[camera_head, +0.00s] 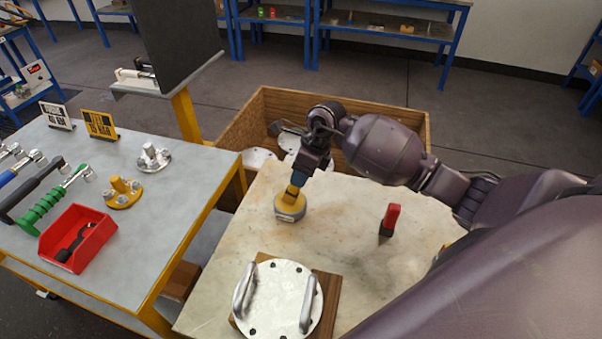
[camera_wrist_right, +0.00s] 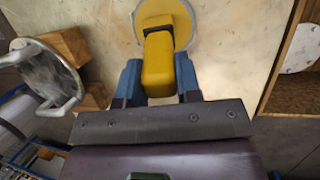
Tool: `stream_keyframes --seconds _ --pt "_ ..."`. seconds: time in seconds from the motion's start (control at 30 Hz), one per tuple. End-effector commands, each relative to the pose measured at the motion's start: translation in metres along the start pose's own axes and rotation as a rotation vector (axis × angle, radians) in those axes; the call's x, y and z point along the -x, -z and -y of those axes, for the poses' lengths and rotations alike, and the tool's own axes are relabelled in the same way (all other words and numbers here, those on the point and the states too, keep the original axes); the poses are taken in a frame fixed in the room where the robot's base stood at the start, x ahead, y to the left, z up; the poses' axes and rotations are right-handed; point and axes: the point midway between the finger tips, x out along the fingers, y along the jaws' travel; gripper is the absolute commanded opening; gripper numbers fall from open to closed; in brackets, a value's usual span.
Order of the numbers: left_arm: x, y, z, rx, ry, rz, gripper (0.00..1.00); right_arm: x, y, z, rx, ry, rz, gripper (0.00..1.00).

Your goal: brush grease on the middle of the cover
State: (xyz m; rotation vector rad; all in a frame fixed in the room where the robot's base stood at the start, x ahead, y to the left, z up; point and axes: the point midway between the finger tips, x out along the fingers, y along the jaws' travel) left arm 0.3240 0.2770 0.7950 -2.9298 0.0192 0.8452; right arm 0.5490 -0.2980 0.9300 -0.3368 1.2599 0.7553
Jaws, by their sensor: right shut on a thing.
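The cover (camera_head: 279,302) is a round grey metal plate with two upright bar handles and bolt holes around its rim. It lies on a wooden board at the front of the pale tabletop; its middle looks bare. In the wrist view the cover (camera_wrist_right: 42,78) is at the left. My right gripper (camera_head: 296,184) points down behind the cover. In the wrist view its blue fingers (camera_wrist_right: 158,82) are shut on a yellow handle (camera_wrist_right: 158,70). I cannot tell whether the handle's tip touches the tin. My left gripper is not in view.
A red-handled tool with a dark base (camera_head: 390,220) stands right of the tin. A wooden crate (camera_head: 340,97) is behind the tabletop. A grey table (camera_head: 160,200) at the left holds a red bin (camera_head: 78,238), tools and flanged parts. The tabletop between tin and cover is clear.

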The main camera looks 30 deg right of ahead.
Motion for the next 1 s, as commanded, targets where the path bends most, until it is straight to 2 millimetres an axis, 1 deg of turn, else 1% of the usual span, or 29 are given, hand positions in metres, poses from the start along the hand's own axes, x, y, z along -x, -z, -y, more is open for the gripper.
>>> stream_keyframes --seconds 0.03,0.17,1.0 --pt "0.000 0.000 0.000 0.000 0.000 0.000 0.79 -0.002 0.002 -0.001 -0.002 -0.003 -0.005 0.08" --pt "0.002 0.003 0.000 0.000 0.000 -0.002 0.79 0.002 0.000 -0.001 -0.001 -0.002 -0.005 0.08" --pt "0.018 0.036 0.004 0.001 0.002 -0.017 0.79 0.055 -0.017 -0.010 0.000 0.000 -0.001 0.08"
